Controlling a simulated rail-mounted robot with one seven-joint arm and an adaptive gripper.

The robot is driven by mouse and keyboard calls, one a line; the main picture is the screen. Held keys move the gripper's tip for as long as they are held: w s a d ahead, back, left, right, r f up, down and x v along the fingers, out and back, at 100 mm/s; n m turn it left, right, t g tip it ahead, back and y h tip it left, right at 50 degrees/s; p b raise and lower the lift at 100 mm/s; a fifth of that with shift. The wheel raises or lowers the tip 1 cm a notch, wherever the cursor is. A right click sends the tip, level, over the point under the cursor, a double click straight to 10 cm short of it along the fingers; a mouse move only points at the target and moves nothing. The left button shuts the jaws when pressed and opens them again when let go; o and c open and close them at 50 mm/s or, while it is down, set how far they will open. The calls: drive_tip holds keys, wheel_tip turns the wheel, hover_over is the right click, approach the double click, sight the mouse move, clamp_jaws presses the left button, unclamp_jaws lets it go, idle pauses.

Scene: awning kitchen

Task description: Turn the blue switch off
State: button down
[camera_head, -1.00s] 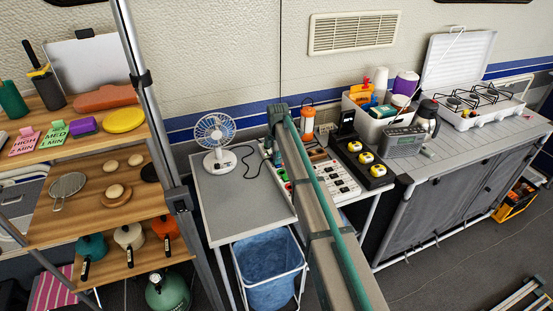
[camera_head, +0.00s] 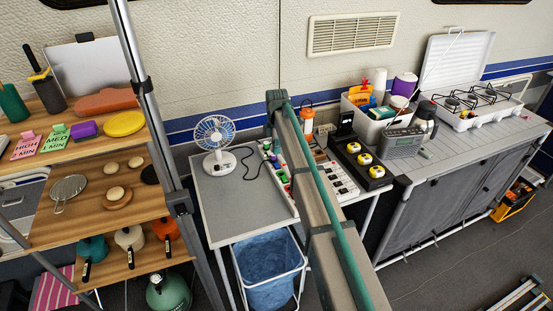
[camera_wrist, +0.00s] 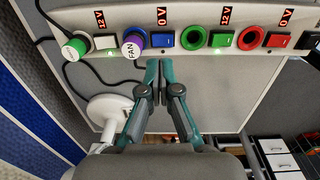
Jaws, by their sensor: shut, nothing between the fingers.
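The blue switch (camera_wrist: 163,39) is a small square rocker on the sloped grey power panel (camera_wrist: 177,16) in the wrist view. The small display (camera_wrist: 161,16) above it reads 0 V. My gripper (camera_wrist: 160,68) is shut and empty, its fingertips just below the blue switch in the picture. I cannot tell whether they touch the panel. In the head view the panel (camera_head: 349,192) lies on the grey table, partly hidden behind my arm, and the gripper cannot be made out.
A purple plug (camera_wrist: 133,45) marked FAN sits left of the blue switch. A green socket (camera_wrist: 194,37), a green switch (camera_wrist: 222,39), a red socket (camera_wrist: 250,38) and a red switch (camera_wrist: 279,40) are to its right. A white fan (camera_head: 215,135) stands on the table.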

wheel_tip(320, 180, up, 8)
drive_tip(key=w+b, duration=0.1)
drive_tip(key=shift+a+f+b, duration=0.15)
drive_tip(key=shift+f+b, duration=0.1)
drive_tip(key=shift+b, duration=0.05)
